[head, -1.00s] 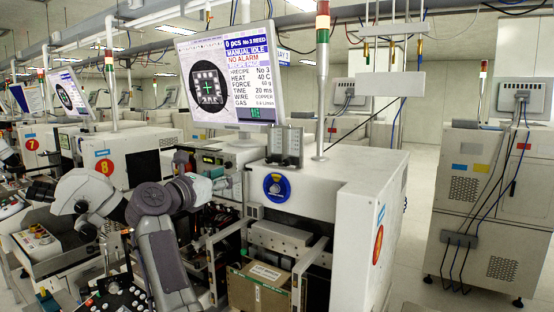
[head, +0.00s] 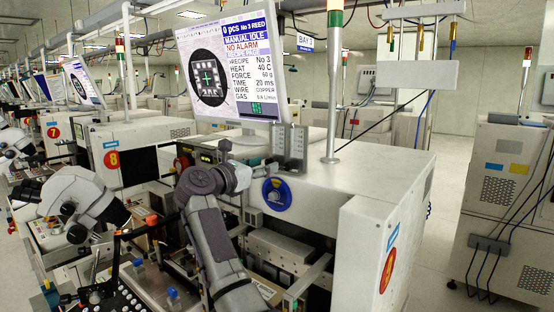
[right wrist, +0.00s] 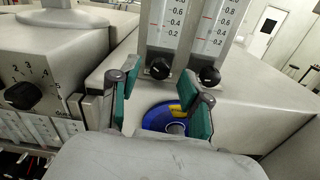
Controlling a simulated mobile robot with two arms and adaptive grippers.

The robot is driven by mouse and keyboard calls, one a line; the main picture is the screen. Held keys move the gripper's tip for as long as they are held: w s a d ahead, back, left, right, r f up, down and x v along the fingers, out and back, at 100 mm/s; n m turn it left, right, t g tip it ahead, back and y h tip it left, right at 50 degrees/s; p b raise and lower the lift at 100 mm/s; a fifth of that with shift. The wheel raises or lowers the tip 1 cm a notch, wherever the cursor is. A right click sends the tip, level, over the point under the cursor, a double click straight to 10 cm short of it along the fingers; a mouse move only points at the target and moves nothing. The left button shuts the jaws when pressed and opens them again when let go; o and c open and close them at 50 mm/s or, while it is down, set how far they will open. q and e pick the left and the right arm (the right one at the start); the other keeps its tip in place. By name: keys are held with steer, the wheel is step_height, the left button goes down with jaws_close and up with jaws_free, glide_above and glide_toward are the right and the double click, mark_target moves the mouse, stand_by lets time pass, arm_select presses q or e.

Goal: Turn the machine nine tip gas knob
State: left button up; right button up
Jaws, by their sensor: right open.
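Machine nine is the white cabinet (head: 400,165) with a red round sticker on its side, its number too slanted to read surely. Two clear flow meters (head: 291,148) stand on its front edge. The right wrist view shows their scales and a black knob under each, a left knob (right wrist: 159,68) and a right knob (right wrist: 209,75). No label tells which is the tip gas knob. My right gripper (right wrist: 158,92) is open and empty, its green-padded fingers just below and in front of the knobs, apart from them. In the head view its fingers are hard to make out. My left gripper is not in view.
A blue round disc (head: 277,194) sits on the cabinet front below the meters; it shows between my fingers (right wrist: 163,118). A monitor (head: 232,70) and a signal pole (head: 333,90) rise nearby. Another black dial (right wrist: 23,96) is at the left. Microscopes (head: 75,200) stand left.

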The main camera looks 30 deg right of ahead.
steer(key=shift+w+d, duration=0.15)
steer(key=shift+d, duration=0.25)
steer(key=shift+r, duration=0.1)
jaws_close()
steer(key=shift+a+n, duration=0.1)
steer(key=shift+n, duration=0.5)
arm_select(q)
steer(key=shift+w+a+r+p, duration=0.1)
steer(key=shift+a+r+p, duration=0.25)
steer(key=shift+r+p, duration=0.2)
arm_select(e)
steer(key=n, duration=0.3)
jaws_free()
